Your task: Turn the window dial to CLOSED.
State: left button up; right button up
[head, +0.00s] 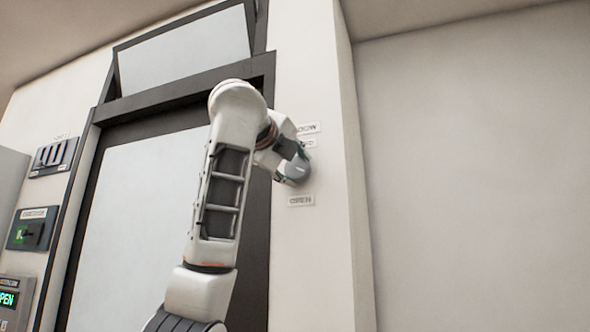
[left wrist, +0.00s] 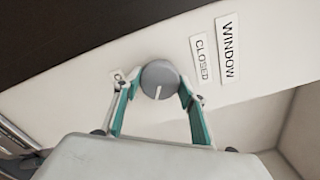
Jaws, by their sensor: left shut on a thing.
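The window dial is a round grey knob on the white wall, seen in the left wrist view (left wrist: 160,78) and the head view (head: 297,171). Its white pointer line points down towards my gripper's palm in the wrist view, at neither label. My left gripper (left wrist: 158,86) is shut on the dial, one green finger on each side. The CLOSED label (left wrist: 202,60) and WINDOW label (left wrist: 229,48) are right of the dial there. A label mostly hidden by the left finger is on the other side; the head view shows the OPEN label (head: 300,200) below the dial. My right gripper is out of view.
A dark-framed door (head: 130,210) stands left of the dial, partly behind my left arm. A panel window (head: 185,48) above it looks tilted out from its frame. Other wall controls (head: 31,229) are at far left. The wall at right (head: 480,150) is bare.

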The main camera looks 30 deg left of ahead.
pick_arm(q)
jog(key=n, duration=0.5)
jog(key=shift+f+n+b, duration=0.1)
jog(key=shift+n+b, duration=0.2)
jog(key=shift+b, duration=0.1)
jog(key=n, duration=0.2)
jog(key=shift+n, duration=0.4)
jog(key=n, duration=0.2)
jog(key=shift+d+n, duration=0.1)
jog(key=shift+n, duration=0.2)
jog(key=n, duration=0.3)
jog(key=shift+n, duration=0.3)
jog(key=n, duration=0.2)
jog(key=shift+n, duration=0.4)
jog(key=n+p, duration=0.1)
jog(key=n, duration=0.2)
jog(key=shift+w+n+p, duration=0.1)
jog(key=shift+n+p, duration=0.4)
jog(key=shift+n, duration=1.3)
jog(key=shift+f+n, duration=0.1)
jog(key=shift+n, duration=0.2)
